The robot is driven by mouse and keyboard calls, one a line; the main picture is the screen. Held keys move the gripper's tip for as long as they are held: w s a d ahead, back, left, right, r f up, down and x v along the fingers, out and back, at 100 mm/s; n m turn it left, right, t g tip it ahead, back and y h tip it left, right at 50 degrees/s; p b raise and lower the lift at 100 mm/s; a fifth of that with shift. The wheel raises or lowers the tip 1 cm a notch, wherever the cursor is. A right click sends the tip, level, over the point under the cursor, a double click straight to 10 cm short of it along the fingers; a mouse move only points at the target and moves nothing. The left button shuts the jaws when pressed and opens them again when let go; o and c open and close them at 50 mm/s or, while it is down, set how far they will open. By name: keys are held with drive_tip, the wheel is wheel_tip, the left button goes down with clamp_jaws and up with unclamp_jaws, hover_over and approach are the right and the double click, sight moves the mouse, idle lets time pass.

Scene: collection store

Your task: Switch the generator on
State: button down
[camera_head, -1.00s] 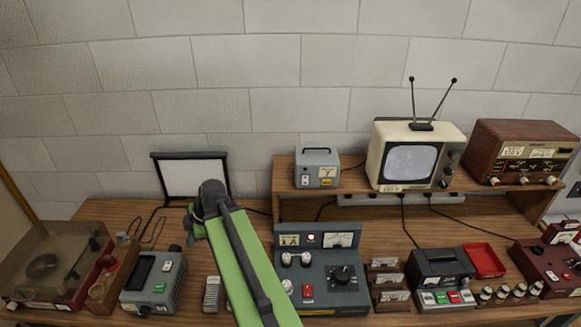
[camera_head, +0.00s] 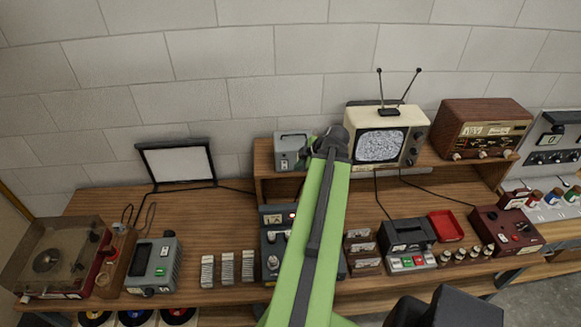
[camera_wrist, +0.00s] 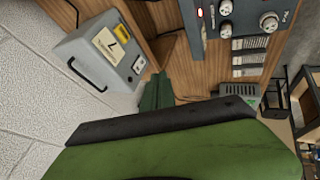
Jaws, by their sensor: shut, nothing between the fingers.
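I cannot tell for sure which device is the generator. A grey metal box (camera_head: 289,151) with a top handle and a paper label stands on the raised shelf. In the wrist view the same box (camera_wrist: 95,58) shows a small switch (camera_wrist: 138,64) on its front; its position is unclear. A blue-grey console (camera_head: 272,245) with dials and knobs stands below, largely hidden by my arm; its red lamp (camera_wrist: 200,12) glows in the wrist view. My gripper (camera_head: 314,148) is shut and empty, just right of the grey box. Its green fingers (camera_wrist: 157,92) show close to the box's front.
A television (camera_head: 385,140) with antennas and static on its screen stands right of my gripper. A wooden radio (camera_head: 485,130) is farther right. The bench holds a record player (camera_head: 60,258), a grey device (camera_head: 153,265) and a black-topped device (camera_head: 407,238). Bench space at left centre is clear.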

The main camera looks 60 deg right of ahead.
sight(287, 167)
drive_tip(key=w+d+f+b, duration=0.1)
drive_tip(key=w+f+b, duration=0.1)
drive_tip(key=w+d+f+b, duration=0.2)
drive_tip(key=w+f+b, duration=0.1)
drive_tip(key=w+d+f+b, duration=0.1)
drive_tip(key=w+f+b, duration=0.1)
drive_tip(key=f+b, duration=0.1)
drive_tip(key=shift+w+d+f, duration=0.25)
drive_tip(key=shift+w+d, duration=0.15)
